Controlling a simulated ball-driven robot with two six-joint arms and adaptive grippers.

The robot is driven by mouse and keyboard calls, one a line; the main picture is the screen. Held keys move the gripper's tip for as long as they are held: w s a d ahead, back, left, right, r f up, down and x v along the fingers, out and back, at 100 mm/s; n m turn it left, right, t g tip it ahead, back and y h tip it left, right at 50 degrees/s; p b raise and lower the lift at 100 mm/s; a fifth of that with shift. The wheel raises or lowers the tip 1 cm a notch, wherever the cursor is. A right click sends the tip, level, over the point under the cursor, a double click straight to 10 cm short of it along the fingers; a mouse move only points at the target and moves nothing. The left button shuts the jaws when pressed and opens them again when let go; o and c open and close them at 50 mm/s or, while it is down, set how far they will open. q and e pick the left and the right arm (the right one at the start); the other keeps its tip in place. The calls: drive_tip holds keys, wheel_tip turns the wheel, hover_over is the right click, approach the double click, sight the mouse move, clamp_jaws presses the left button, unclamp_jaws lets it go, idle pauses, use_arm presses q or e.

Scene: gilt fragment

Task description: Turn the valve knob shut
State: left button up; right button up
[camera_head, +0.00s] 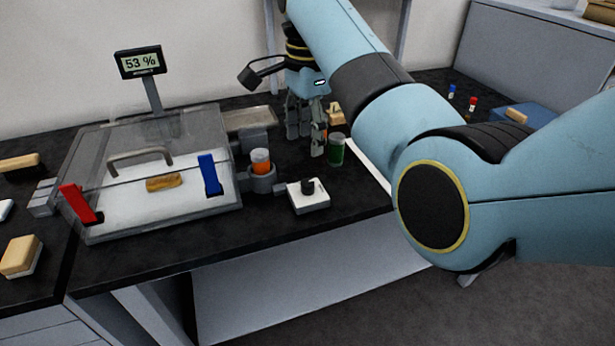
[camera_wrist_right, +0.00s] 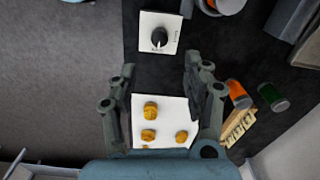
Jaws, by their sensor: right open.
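The valve knob (camera_head: 308,185) is a short black knob on a white square plate (camera_head: 316,201) near the bench's front edge. In the right wrist view, the knob (camera_wrist_right: 159,37) shows from above with a pale mark on it, and its plate (camera_wrist_right: 172,20) has small markings that I cannot read. My right gripper (camera_head: 306,140) is open and empty, pointing down behind the knob. In the wrist view, the knob lies beyond the fingertips of the right gripper (camera_wrist_right: 160,65), apart from them. My left gripper is not in view.
A clear-lidded chamber (camera_head: 210,125) with red (camera_head: 78,203) and blue (camera_head: 209,175) levers stands left of the knob. Its display (camera_head: 140,62) reads 53 %. An orange jar (camera_head: 260,160) sits in a holder; a green jar (camera_head: 336,150) stands near my gripper. A white tray (camera_wrist_right: 168,108) holds golden pieces.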

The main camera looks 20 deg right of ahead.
sight(308, 182)
wheel_tip(308, 182, down, 10)
drive_tip(key=shift+d+f, duration=0.1)
drive_tip(key=shift+f, duration=0.15)
clamp_jaws()
idle(0.4)
